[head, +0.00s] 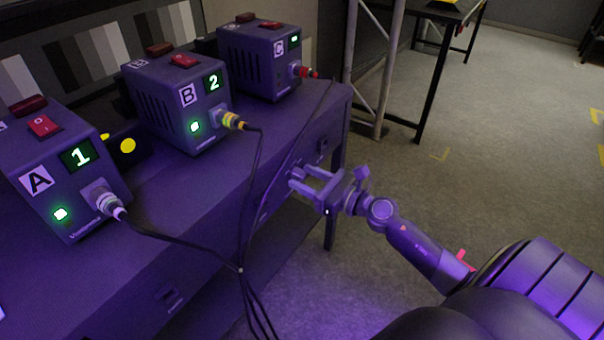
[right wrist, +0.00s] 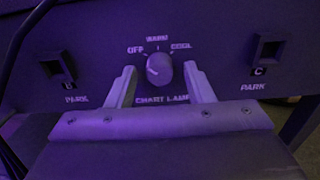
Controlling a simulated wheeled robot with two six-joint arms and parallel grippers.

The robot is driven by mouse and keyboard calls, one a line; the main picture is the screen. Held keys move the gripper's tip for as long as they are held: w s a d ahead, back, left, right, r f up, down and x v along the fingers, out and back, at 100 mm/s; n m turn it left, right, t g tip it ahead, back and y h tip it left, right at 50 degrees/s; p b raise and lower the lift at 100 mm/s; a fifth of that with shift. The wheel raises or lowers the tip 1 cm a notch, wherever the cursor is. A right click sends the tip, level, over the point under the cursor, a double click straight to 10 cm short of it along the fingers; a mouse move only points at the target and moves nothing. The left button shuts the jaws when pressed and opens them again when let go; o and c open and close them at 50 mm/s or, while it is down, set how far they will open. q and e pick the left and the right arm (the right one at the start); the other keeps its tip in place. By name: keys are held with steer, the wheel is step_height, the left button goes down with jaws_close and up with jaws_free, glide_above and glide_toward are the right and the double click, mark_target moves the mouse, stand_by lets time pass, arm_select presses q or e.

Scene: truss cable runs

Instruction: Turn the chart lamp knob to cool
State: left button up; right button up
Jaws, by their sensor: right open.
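The chart lamp knob (right wrist: 159,69) is a round, light knob on the dark front panel in the right wrist view. OFF, WARM and COOL are marked in an arc above it, with CHART LAMP below. A mark on the knob seems to point to the upper left, toward OFF. My right gripper (right wrist: 160,80) is open, with one finger on each side of the knob and gaps showing between. I cannot tell how deep the fingers reach. In the head view my right gripper (head: 304,182) is at the bench front, where the knob is not clearly seen. My left gripper is not in view.
Park sockets B (right wrist: 57,69) and C (right wrist: 266,53) flank the knob. Dark cables (head: 241,269) hang over the bench front, left of my right gripper. The floor to the right is open.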

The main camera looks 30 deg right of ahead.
steer(key=shift+s, duration=0.1)
steer(key=c, duration=1)
